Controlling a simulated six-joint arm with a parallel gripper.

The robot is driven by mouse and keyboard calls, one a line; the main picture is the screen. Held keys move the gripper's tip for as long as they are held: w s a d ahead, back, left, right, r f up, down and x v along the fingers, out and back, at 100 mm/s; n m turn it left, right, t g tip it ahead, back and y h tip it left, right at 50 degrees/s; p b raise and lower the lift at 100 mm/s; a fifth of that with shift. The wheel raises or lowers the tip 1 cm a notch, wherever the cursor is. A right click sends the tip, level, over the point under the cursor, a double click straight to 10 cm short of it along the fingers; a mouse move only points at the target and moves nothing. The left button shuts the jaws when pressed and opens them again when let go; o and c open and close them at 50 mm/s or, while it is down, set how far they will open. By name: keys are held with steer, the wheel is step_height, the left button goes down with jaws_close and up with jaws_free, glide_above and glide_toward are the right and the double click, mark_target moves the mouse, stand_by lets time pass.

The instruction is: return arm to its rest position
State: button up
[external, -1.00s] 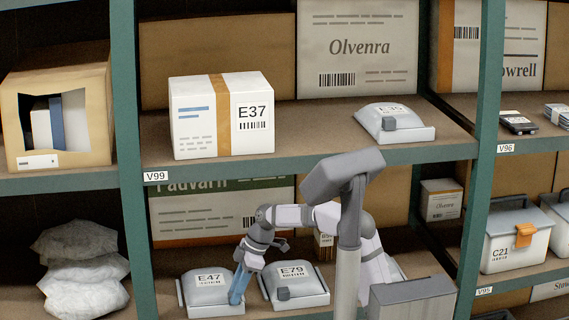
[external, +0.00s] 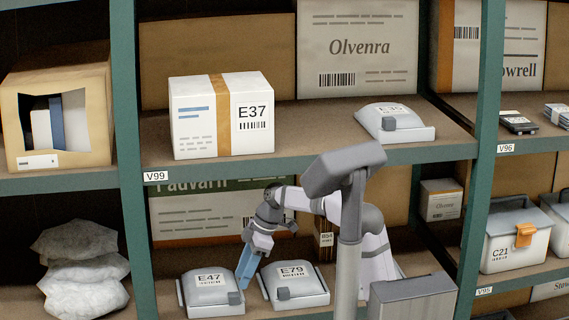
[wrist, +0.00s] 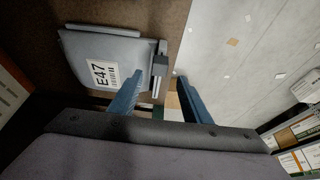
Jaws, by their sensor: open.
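My gripper (external: 244,284) hangs with its blue fingers pointing down in front of the lower shelf, between the grey E47 case (external: 207,284) and the grey E79 case (external: 298,280). I cannot tell from the views whether a finger touches the case.
A green rack upright (external: 132,200) stands left and another (external: 478,190) right. The upper shelf above my arm holds the E37 box (external: 190,135) and the E35 case (external: 390,118). Sacks (external: 85,280) lie at lower left. Open pale floor (wrist: 250,60) shows in the wrist view.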

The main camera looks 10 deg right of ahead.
steer(key=shift+d+r, duration=0.15)
steer(key=shift+r, duration=0.25)
